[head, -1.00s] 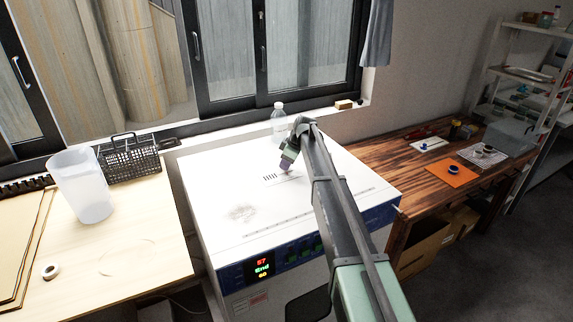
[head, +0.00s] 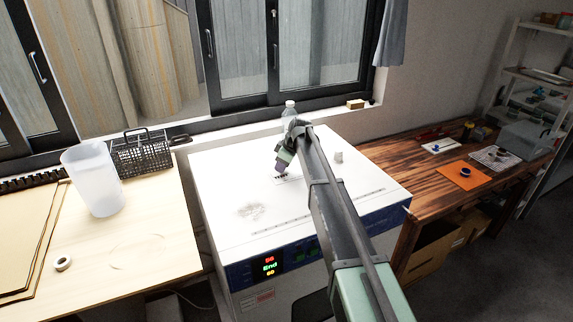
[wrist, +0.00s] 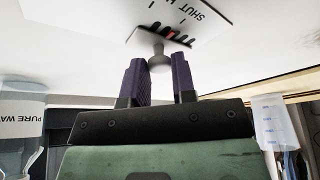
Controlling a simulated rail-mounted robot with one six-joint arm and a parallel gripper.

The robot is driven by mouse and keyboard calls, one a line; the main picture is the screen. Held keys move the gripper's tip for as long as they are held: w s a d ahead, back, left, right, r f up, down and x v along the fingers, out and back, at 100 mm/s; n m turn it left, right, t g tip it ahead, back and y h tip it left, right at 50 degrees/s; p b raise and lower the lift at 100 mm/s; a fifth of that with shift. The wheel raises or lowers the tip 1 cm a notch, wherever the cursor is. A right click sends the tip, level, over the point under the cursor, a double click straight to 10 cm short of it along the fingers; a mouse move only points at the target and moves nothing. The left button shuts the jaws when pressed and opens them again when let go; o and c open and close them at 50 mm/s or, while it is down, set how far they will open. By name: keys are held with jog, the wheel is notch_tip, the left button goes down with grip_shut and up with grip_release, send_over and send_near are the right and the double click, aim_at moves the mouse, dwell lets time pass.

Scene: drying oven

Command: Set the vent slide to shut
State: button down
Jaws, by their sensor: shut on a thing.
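The white drying oven (head: 235,190) stands in the middle of the head view. Its vent slide plate (head: 279,179) is on the top, mostly hidden by my gripper (head: 281,168). In the wrist view the plate (wrist: 196,24) shows dark slots, a small reddish patch and the word SHUT at its right part. The grey slide knob (wrist: 159,57) sits between the purple fingertips of my gripper (wrist: 159,72), which are shut on it. The knob is hidden in the head view.
A translucent beaker (head: 92,180) and black basket (head: 141,155) are on the left bench. The front oven top is clear.

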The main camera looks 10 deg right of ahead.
jog(key=c, duration=0.9)
grip_release()
jog(key=shift+s+a, duration=0.15)
jog(key=shift+a, duration=0.15)
jog(key=shift+c, duration=0.2)
jog(key=shift+d, duration=0.1)
jog(key=p+v, duration=1)
jog(key=s+d+m+g+h, duration=0.1)
jog(key=s+m, duration=0.5)
jog(key=s, duration=1.4)
jog(key=s+d+f+m+g+h, duration=0.1)
jog(key=s+m+h, duration=0.2)
jog(key=s, duration=1.8)
jog(key=m, duration=0.3)
jog(key=shift+d+f+b, duration=0.15)
jog(key=shift+f+b, duration=0.05)
jog(key=shift+b, duration=0.2)
